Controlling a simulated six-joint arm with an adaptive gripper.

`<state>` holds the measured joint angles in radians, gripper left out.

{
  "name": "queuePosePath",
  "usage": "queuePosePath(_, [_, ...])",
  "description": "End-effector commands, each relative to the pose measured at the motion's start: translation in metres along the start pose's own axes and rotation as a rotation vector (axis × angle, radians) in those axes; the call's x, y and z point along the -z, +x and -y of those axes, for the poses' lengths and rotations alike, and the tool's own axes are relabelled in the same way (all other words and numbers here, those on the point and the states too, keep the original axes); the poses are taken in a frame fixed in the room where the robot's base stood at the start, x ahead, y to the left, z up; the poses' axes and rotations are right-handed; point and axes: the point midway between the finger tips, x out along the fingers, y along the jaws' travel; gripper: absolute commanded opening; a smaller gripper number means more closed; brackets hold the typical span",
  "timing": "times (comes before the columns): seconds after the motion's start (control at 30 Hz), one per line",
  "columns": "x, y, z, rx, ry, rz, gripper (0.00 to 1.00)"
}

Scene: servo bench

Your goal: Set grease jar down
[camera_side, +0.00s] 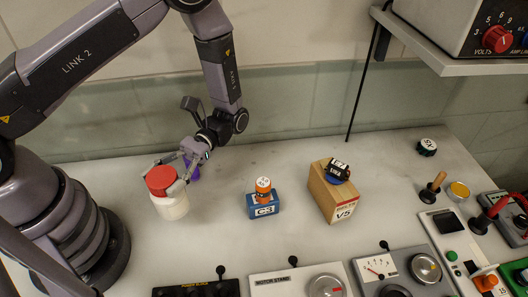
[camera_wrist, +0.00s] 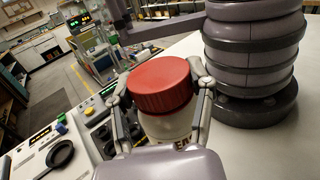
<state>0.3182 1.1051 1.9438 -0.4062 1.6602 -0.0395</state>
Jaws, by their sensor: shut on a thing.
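The grease jar (camera_side: 172,205) is a white jar with a red lid, at the left of the bench near my base. It looks upright, and I cannot tell whether its bottom touches the bench. My gripper (camera_side: 171,184) is shut on it, with a finger on each side around the lid and upper body. In the wrist view the jar (camera_wrist: 166,125) fills the middle, between the fingers of my gripper (camera_wrist: 163,92). Part of a dark label shows low on it, and its bottom is hidden.
A purple thing (camera_side: 192,167) sits partly hidden behind my gripper. Panels (camera_side: 298,284) line the front edge. Bare bench lies between jar and C3 block.

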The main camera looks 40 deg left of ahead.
Motion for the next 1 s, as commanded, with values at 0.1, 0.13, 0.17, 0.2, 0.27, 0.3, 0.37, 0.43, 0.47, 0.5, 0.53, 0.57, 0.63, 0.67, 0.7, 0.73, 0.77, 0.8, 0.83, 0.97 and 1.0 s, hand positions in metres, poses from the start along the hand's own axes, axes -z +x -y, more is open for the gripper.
queuePosePath(0.1, [0.016,-0.012,-0.033,-0.224,0.001,0.003,0.13])
queuePosePath(0.13, [0.019,-0.015,-0.040,-0.269,0.001,0.004,0.13])
queuePosePath(0.17, [0.022,-0.018,-0.046,-0.312,0.002,0.004,0.13])
queuePosePath(0.2, [0.025,-0.023,-0.052,-0.360,0.002,0.002,0.13])
queuePosePath(0.27, [0.029,-0.029,-0.060,-0.417,0.003,0.002,0.13])
queuePosePath(0.3, [0.031,-0.031,-0.064,-0.444,0.003,0.003,0.13])
queuePosePath(0.37, [0.033,-0.034,-0.068,-0.470,0.003,0.003,0.13])
queuePosePath(0.43, [0.036,-0.036,-0.070,-0.485,0.004,0.002,0.13])
queuePosePath(0.47, [0.037,-0.036,-0.070,-0.488,0.004,0.002,0.13])
queuePosePath(0.5, [0.040,-0.036,-0.070,-0.488,0.004,0.003,0.13])
queuePosePath(0.53, [0.043,-0.036,-0.070,-0.488,0.003,0.003,0.13])
queuePosePath(0.57, [0.045,-0.036,-0.070,-0.488,0.003,0.004,0.13])
queuePosePath(0.63, [0.053,-0.036,-0.070,-0.487,0.003,0.004,0.13])
queuePosePath(0.67, [0.057,-0.036,-0.070,-0.487,0.003,0.004,0.13])
queuePosePath(0.7, [0.061,-0.036,-0.070,-0.487,0.003,0.003,0.13])
queuePosePath(0.73, [0.065,-0.036,-0.070,-0.487,0.003,0.003,0.13])
queuePosePath(0.77, [0.069,-0.036,-0.070,-0.487,0.003,0.003,0.13])
queuePosePath(0.8, [0.073,-0.036,-0.070,-0.487,0.004,0.002,0.13])
queuePosePath(0.83, [0.076,-0.036,-0.070,-0.487,0.004,0.002,0.13])
queuePosePath(0.97, [0.089,-0.036,-0.070,-0.487,0.004,0.002,0.13])
queuePosePath(1.0, [0.091,-0.036,-0.070,-0.487,0.004,0.002,0.13])
